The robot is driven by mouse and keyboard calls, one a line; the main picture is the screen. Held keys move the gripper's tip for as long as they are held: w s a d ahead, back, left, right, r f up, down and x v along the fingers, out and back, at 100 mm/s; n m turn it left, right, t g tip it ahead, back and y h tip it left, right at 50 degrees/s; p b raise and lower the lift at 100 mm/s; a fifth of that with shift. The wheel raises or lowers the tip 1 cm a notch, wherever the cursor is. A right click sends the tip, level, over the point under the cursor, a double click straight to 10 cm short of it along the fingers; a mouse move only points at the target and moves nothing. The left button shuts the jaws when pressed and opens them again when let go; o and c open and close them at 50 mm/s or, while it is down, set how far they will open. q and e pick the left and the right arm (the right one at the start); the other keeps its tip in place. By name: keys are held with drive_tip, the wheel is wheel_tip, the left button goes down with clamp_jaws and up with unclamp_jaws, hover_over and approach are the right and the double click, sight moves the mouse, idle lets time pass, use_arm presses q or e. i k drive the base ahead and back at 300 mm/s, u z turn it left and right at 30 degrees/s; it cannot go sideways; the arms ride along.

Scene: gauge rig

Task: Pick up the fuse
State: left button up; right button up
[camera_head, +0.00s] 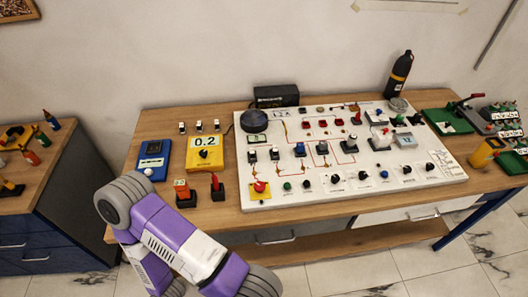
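I cannot tell for sure which item is the fuse. Three small dark pieces with white parts, possibly fuses (199,127), stand in a row at the back left of the wooden table (160,122). A large white panel (290,196) with red lines carries several small components, including red ones in its upper middle, and a fuse could be among these too. Neither of my grippers is in view. Only links of one purple and grey arm of mine show at the lower left, in front of the table's edge.
A blue meter (153,157) and a yellow meter (204,153) reading 0.2 stand left of the panel. A black bottle (398,75) and a black box (276,96) stand behind it. Green trays (447,122) crowd the right. A side bench (40,165) stands left.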

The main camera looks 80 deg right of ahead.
sight(275, 150)
drive_tip(key=k, duration=1.15)
drive_tip(key=z, duration=1.35)
